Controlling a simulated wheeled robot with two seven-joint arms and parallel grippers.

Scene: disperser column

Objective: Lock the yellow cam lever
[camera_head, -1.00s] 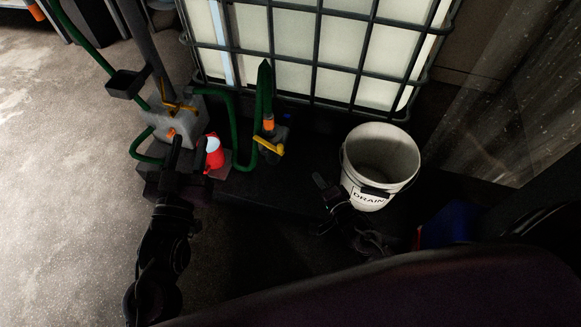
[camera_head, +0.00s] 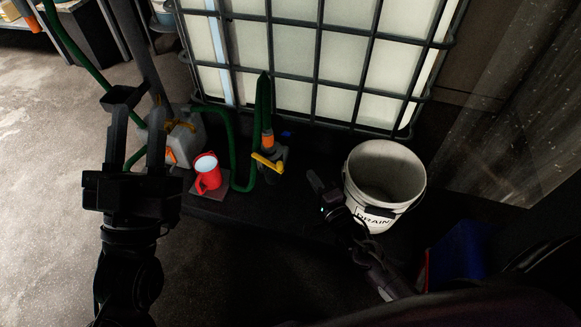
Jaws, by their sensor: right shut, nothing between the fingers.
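A yellow lever (camera_head: 266,163) sticks out at the lower end of the green hose, below an orange fitting (camera_head: 267,141) in front of the caged tank. A second yellow part (camera_head: 184,125) shows on the grey box at the left, partly hidden behind my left gripper. I cannot tell which one is the cam lever. My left gripper (camera_head: 138,108) is open and empty, raised close to the camera, in front of the grey box. My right gripper (camera_head: 318,188) is shut and empty, to the right of the hose-end lever and left of the bucket, apart from the lever.
A white bucket (camera_head: 384,178) labelled DRAIN stands at the right. The caged white tank (camera_head: 290,50) fills the back. Green hose (camera_head: 230,150) loops between. Floor at left is clear.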

